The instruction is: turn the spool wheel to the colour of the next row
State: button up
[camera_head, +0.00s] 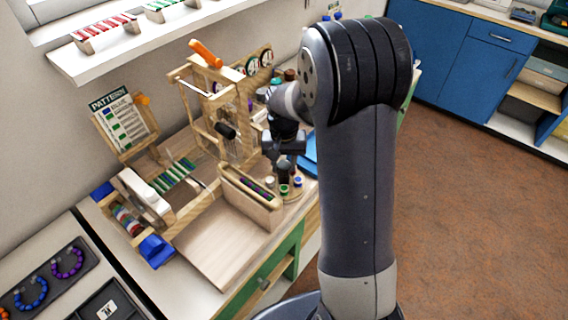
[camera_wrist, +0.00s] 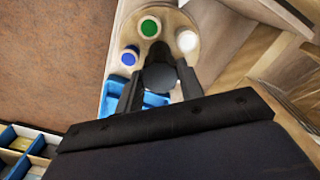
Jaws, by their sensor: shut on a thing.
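The spool wheel (camera_wrist: 172,14) is a round pale wooden disc at the top of the wrist view. It bears a green spool (camera_wrist: 150,27), a blue spool (camera_wrist: 129,57) and a white spool (camera_wrist: 187,40). In the head view the wheel (camera_head: 292,196) stands on the bench, partly hidden by my gripper (camera_head: 284,172). My gripper points down over it and is shut on a dark round knob (camera_wrist: 159,77) at the wheel. The pattern card (camera_head: 124,120) stands on a wooden stand at the back left, with coloured rows too small to read surely.
A wooden frame (camera_head: 222,125) with an orange handle stands just left of my arm. A long wooden box (camera_head: 250,197) sits close beside the wheel. A blue tray (camera_wrist: 153,99) lies near my gripper. The wooden board (camera_head: 215,250) in front is bare.

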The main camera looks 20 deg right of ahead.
jog(key=n, duration=0.6)
jog(key=shift+b, duration=0.4)
jog(key=shift+n, duration=0.3)
jog(key=o, duration=1)
notch_tip(320, 180, up, 11)
jog(key=shift+b, duration=0.3)
jog(key=shift+f, duration=0.1)
notch_tip(320, 180, down, 11)
jog(key=shift+r+p, duration=0.1)
jog(key=shift+p, duration=0.2)
